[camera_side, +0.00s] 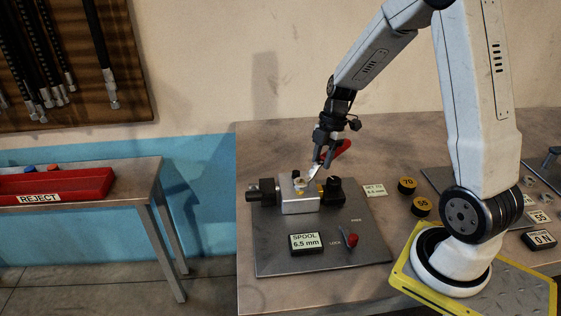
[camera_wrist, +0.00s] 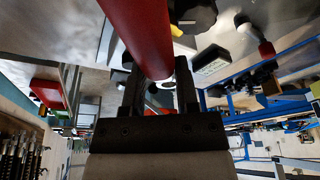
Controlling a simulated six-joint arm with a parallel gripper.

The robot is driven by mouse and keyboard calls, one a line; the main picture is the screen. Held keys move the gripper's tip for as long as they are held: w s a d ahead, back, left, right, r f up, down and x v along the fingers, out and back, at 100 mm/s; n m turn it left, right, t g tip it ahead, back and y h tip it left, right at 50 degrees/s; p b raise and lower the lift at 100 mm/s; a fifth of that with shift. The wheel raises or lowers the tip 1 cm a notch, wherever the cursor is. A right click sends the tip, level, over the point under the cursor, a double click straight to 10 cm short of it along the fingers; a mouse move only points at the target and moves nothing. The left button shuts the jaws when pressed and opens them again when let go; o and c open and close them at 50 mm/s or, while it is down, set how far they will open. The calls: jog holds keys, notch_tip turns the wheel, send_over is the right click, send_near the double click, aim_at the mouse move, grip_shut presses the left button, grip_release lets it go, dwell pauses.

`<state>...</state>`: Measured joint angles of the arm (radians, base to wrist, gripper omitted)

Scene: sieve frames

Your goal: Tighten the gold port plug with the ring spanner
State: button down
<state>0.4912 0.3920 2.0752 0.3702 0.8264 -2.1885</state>
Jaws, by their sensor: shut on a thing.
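The ring spanner has a red handle (camera_side: 337,153) and a bright steel end (camera_side: 314,171) that slopes down to the top of the valve block. My gripper (camera_side: 322,143) is shut on the spanner, above the block. In the wrist view the red handle (camera_wrist: 146,35) runs down between the fingers of my gripper (camera_wrist: 160,88). The silver valve block (camera_side: 300,204) has black fittings on both sides. A small pale gold round part (camera_side: 299,182), perhaps the gold port plug, shows on its top. I cannot tell whether the spanner's ring is around it.
The block stands on a grey plate (camera_side: 290,262) with a spool display (camera_side: 306,243) and a red-knobbed lever (camera_side: 350,238). Two black-and-yellow weights (camera_side: 407,186) and a small card (camera_side: 374,190) lie to the right. A red reject tray (camera_side: 85,185) is on a separate bench at left.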

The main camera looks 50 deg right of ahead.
jog(key=shift+w+r, duration=0.1)
jog(key=shift+r, duration=1.5)
jog(key=a+m, duration=0.1)
jog(key=w+m+t, duration=0.1)
jog(key=w+a+m, duration=0.1)
jog(key=m, duration=0.1)
jog(key=shift+w+a+f, duration=0.15)
jog(key=shift+w+a, duration=0.05)
jog(key=shift+a, duration=0.1)
jog(key=w+a+m, duration=0.1)
jog(key=m, duration=0.1)
jog(key=w+a+m+t+h, duration=0.1)
jog(key=a+m, duration=0.1)
jog(key=shift+w+m, duration=0.2)
jog(key=shift+m, duration=0.1)
jog(key=w+a+m, duration=0.1)
jog(key=a+m+h, duration=0.1)
jog(key=m, duration=0.1)
jog(key=shift+w+a+t, duration=0.4)
jog(key=shift+w+a+r+m+h, duration=0.15)
jog(key=shift+w+a+m, duration=0.25)
jog(key=shift+a+m, duration=0.4)
jog(key=shift+w+a+r+m+h, duration=0.1)
jog(key=shift+w+a+m+h, duration=0.2)
jog(key=shift+a+m, duration=0.5)
jog(key=shift+w+a+r+m+h, duration=0.15)
jog(key=shift+w+a+m, duration=0.3)
jog(key=shift+a+m, duration=0.3)
jog(key=shift+f, duration=0.1)
